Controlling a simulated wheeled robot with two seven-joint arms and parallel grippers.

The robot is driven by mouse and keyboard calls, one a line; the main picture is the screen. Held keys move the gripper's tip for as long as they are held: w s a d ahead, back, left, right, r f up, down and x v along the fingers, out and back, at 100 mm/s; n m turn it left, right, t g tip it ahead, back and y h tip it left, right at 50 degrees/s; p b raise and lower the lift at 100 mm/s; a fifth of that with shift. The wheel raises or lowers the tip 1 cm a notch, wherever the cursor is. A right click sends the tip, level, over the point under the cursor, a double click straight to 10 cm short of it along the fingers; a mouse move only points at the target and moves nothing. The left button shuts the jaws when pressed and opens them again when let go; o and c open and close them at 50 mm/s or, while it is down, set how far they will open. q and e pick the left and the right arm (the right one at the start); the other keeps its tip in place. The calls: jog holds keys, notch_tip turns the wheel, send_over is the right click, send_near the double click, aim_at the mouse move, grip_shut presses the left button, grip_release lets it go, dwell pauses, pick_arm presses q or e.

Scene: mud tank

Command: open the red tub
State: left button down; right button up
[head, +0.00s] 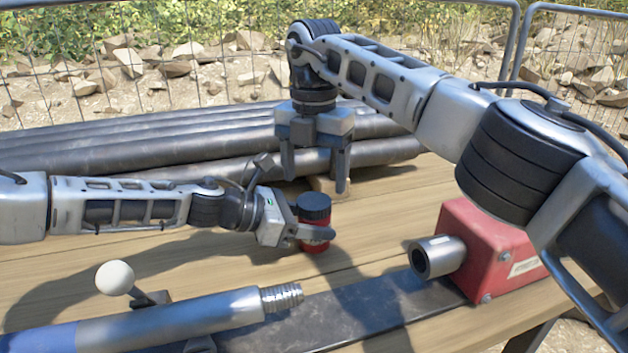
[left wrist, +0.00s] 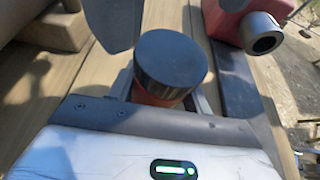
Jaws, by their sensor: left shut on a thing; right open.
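The red tub (head: 316,245) stands upright on the wooden table with its black lid (head: 314,207) on top. My left gripper (head: 318,233) is shut on the red tub's body from the left, below the lid. In the left wrist view the black lid (left wrist: 171,66) hides most of the red tub (left wrist: 156,92) between the fingers. My right gripper (head: 315,178) is open and empty, pointing down above and slightly behind the tub, its fingers apart from the lid.
Dark pipes (head: 130,145) lie stacked along the back. A red block with a metal socket (head: 490,250) stands at right. A metal rod with a threaded end (head: 190,318) and a white ball-topped lever (head: 115,278) are in front. Bare wood (head: 385,220) lies right of the tub.

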pick_arm(q)
jog(key=c, duration=0.6)
grip_release()
jog(key=shift+o, duration=0.2)
jog(key=shift+a, duration=0.1)
